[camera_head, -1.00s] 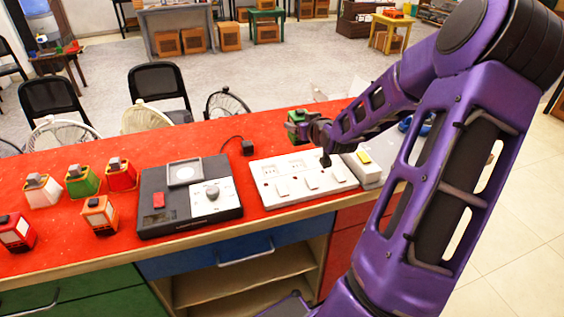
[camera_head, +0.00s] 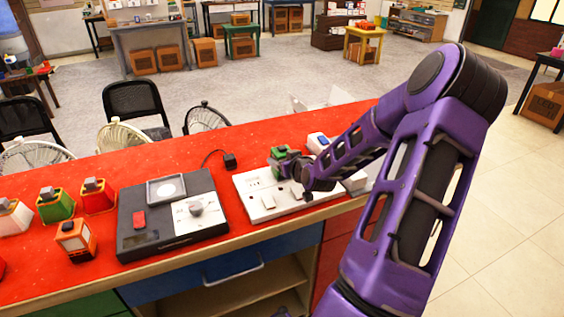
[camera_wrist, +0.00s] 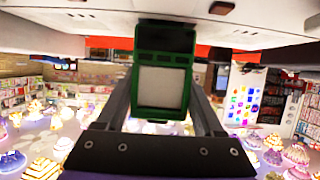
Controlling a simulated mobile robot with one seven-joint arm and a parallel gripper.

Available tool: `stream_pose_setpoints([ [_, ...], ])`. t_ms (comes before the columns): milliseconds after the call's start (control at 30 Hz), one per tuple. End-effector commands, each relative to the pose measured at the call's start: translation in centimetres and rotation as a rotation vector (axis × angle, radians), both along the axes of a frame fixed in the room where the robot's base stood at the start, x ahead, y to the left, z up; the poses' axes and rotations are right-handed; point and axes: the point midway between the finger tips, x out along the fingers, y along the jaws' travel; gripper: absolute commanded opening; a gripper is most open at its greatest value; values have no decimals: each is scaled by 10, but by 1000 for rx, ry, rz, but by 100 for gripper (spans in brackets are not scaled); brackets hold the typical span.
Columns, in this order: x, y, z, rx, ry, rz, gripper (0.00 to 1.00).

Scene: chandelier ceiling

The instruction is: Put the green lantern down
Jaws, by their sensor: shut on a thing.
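A green lantern (camera_head: 279,153) with a pale panel is between the fingers of my gripper (camera_head: 288,164), which is shut on it. It is over or at the far side of the white switch board (camera_head: 262,205) on the red counter; I cannot tell whether it touches. In the wrist view the lantern (camera_wrist: 162,85) fills the space between the fingers, its pale panel facing the camera. A white surface lies very close to its upper end in that view. Another green lantern (camera_head: 55,206) stands on the counter at the left.
A dark device (camera_head: 140,235) with a dial sits left of the board. Red (camera_head: 98,197), white (camera_head: 10,217) and orange (camera_head: 76,240) lanterns stand farther left. A black plug with a cord (camera_head: 230,161) lies behind the board. The red counter (camera_head: 185,158) is bare behind the dark device.

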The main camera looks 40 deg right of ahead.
Motion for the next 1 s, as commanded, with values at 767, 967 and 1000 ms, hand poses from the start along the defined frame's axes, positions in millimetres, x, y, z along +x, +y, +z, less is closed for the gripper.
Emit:
stream_pose_setpoints([
  [767, 0, 0, -5, -1, -2, 0, 99],
  [967, -1, 0, 2, -2, -1, -1, 99],
  [1000, -6, 1, 3, -2, 0, 0, 99],
])
